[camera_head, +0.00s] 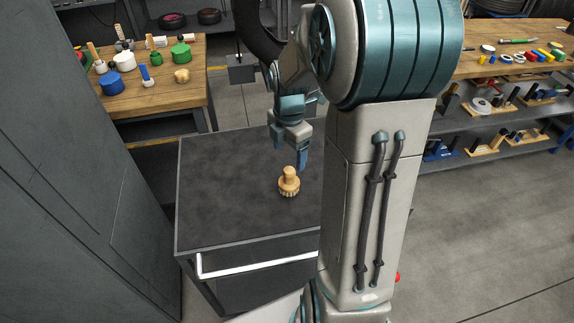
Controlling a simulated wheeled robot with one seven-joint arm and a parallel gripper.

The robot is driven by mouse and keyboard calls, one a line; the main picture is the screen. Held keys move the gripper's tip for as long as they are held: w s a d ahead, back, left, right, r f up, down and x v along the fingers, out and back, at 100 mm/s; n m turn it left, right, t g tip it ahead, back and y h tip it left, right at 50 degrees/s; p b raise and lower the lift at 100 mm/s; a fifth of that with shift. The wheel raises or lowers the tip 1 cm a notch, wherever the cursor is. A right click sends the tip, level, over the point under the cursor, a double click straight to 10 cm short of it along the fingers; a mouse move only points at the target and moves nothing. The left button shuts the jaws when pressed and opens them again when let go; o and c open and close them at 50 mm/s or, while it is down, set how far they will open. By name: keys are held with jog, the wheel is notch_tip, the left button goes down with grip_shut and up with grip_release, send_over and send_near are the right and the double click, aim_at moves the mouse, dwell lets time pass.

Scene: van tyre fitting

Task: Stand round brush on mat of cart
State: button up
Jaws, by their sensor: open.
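The round brush (289,183) has a pale wooden knob and a round head with bristles. It stands upright, bristles down, on the dark mat (230,190) that covers the top of the cart (262,283). My gripper (289,158) points down at the brush from just above and behind it. The jaws are open, and one finger shows just right of the knob. I see no grip on the brush. My column hides the right part of the cart top.
A wooden table (180,95) at the back left holds several tubs and brushes. A tall grey cabinet (70,170) stands close on the left. A wooden bench (510,65) with a loaded shelf below is at the back right. The mat left of the brush is clear.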

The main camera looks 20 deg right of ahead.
jog(key=s+a+r+m+t, duration=0.1)
jog(key=s+a+r+m, duration=0.3)
jog(key=s+m, duration=0.3)
jog(key=s+a+r+m+t, duration=0.2)
jog(key=s+a+r+m, duration=0.2)
jog(key=s+m, duration=0.4)
jog(key=shift+s+a+m, duration=0.3)
jog(key=shift+a+m, duration=0.1)
jog(key=shift+m, duration=2.6)
